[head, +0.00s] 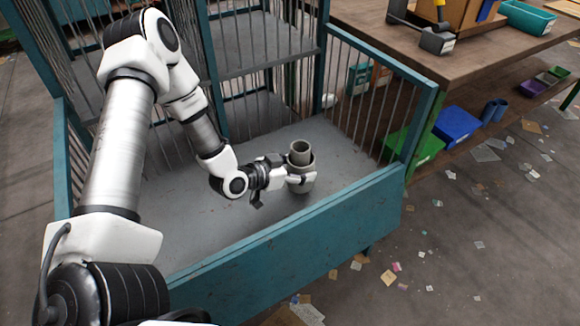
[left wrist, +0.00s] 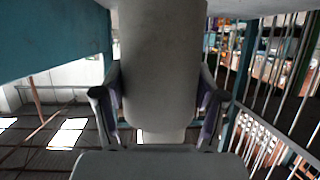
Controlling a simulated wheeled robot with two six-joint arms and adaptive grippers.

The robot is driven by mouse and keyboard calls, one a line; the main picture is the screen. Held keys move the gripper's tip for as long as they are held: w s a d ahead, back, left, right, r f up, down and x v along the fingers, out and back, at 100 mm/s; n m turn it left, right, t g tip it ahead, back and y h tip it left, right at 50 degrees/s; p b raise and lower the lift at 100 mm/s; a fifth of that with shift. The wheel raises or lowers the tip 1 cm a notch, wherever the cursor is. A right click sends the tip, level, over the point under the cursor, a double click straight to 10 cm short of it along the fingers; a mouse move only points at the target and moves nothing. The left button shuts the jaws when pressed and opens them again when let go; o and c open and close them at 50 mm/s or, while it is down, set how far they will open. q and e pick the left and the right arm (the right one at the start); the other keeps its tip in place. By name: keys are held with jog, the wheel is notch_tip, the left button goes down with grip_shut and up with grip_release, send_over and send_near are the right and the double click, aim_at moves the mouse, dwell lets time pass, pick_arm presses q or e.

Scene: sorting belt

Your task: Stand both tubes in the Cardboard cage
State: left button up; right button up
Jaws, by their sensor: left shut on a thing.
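The Cardboard cage (head: 290,232) is a teal frame with wire bar sides, a grey floor and a low front panel. My left arm reaches over it, and my left gripper (head: 300,180) is shut on a grey-green tube (head: 300,148) inside the cage. The tube is upright with its open end up; I cannot tell if its base touches the floor. In the left wrist view the tube (left wrist: 160,70) fills the middle between the fingers. I cannot make out a second tube of this kind. My right gripper is not in view.
A brown workbench (head: 470,50) stands right of the cage, with a green bin (head: 415,145), a blue bin (head: 457,124) and blue cylinders (head: 494,110) on its lower shelf. A teal tray (head: 528,17) is on top. Paper scraps litter the floor. The cage floor around the tube looks clear.

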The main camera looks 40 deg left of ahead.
pick_arm(q)
jog(key=shift+f+b, duration=0.7)
jog(key=shift+f, duration=1.25)
jog(key=shift+f, duration=0.15)
jog(key=o, duration=1.1)
